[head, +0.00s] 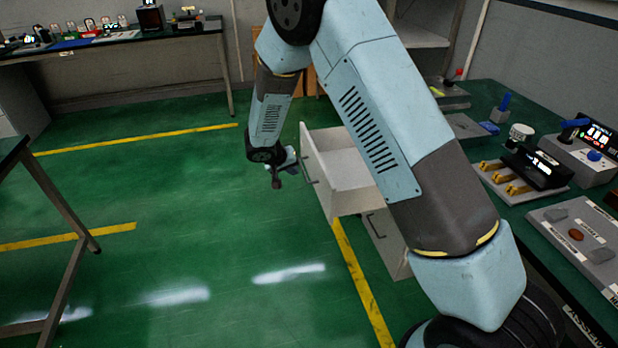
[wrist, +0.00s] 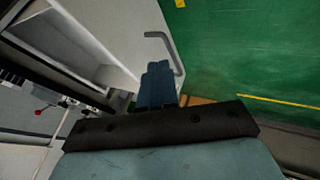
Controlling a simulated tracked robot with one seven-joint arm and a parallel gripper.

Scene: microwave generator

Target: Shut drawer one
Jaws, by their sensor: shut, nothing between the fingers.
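The upper drawer (head: 345,203) is a white box pulled out of a cabinet under the right bench. I take it to be drawer one, but no label shows. Its front panel faces left and carries a dark handle (head: 309,168). In the wrist view the drawer front (wrist: 125,35) fills the upper middle, with its grey handle (wrist: 165,50). My gripper (head: 277,178) is just left of the drawer front, close to the handle. In the wrist view my gripper (wrist: 158,75) is shut and empty, near the handle; I cannot tell if it touches. My arm hides part of the drawer.
A lower drawer (head: 385,240) sits below, closed. The right bench (head: 490,95) holds several devices, including a display unit (head: 597,135). A table edge (head: 10,150) and leg stand at the left. The green floor (head: 190,200) between is clear.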

